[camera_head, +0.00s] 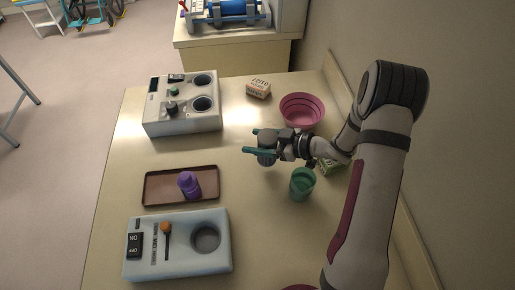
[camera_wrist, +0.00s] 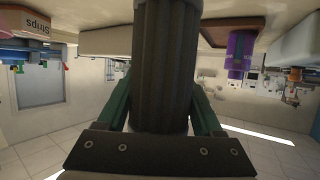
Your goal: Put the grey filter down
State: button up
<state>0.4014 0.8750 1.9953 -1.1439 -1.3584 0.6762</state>
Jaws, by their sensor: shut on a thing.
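The grey filter (camera_head: 267,156) is a short grey cylinder held between the teal fingers of my gripper (camera_head: 264,143), over the middle of the table (camera_head: 250,215). In the wrist view the filter (camera_wrist: 166,65) is a large dark ribbed cylinder between the two green fingers (camera_wrist: 163,110), and it runs out of the top of the picture. My gripper is shut on it. The fingers lie about level, pointing left, and the filter looks upright. I cannot tell whether its base touches the table.
Near my gripper stand a green cup (camera_head: 302,184), a pink bowl (camera_head: 302,110) and a small box (camera_head: 258,89). Left are a white two-well device (camera_head: 183,122), a brown tray (camera_head: 152,189) with a purple bottle (camera_head: 189,185), and a pale blue one-well device (camera_head: 190,258). Bare table lies left of the filter.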

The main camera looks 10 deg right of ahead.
jog(key=shift+f, duration=1.8)
jog(key=shift+f, duration=0.1)
jog(key=o, duration=1.5)
